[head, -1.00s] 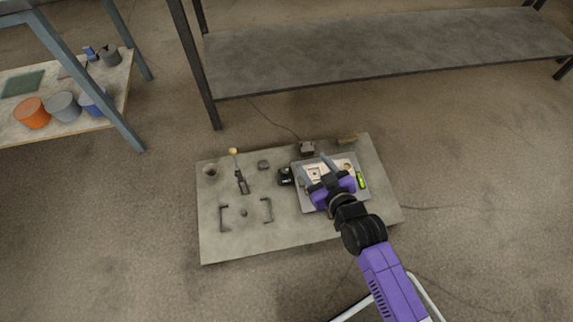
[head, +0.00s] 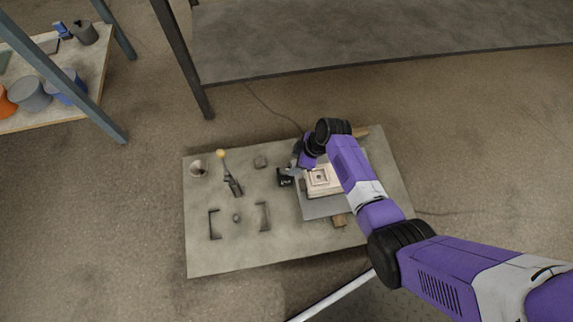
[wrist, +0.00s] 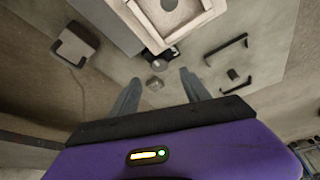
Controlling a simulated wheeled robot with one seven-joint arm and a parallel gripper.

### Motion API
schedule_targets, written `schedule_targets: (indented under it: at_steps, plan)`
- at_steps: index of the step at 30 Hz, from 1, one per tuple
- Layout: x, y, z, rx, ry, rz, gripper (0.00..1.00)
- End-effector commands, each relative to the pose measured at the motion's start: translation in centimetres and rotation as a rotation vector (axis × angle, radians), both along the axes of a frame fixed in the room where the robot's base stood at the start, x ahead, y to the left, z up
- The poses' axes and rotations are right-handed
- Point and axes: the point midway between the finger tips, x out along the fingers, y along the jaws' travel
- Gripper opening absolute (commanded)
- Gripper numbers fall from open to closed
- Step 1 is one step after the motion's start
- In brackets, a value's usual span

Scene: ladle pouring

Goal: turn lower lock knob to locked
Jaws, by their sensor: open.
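My gripper (head: 297,165) is open and empty, beside the small black box (head: 285,178) at the left edge of the grey plate. In the wrist view my two fingers (wrist: 160,91) are spread apart. A small grey knob-like piece (wrist: 155,85) shows between and beyond them, with a dark rounded part (wrist: 160,59) above it. I cannot tell which piece is the lower lock knob, or how it is turned. The pale square mould (head: 322,180) sits on the plate; it also shows at the top of the wrist view (wrist: 175,18). My arm hides its right side.
A shelf (head: 360,50) stands behind.

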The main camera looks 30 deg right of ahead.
Motion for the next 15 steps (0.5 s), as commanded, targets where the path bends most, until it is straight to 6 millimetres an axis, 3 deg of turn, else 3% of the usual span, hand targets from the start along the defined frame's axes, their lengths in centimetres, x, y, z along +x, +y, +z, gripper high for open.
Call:
schedule_targets:
  at_steps: [15]
  plan:
    - [1.8, 1.9, -6.4, -0.002, -0.004, 0.003, 0.55]
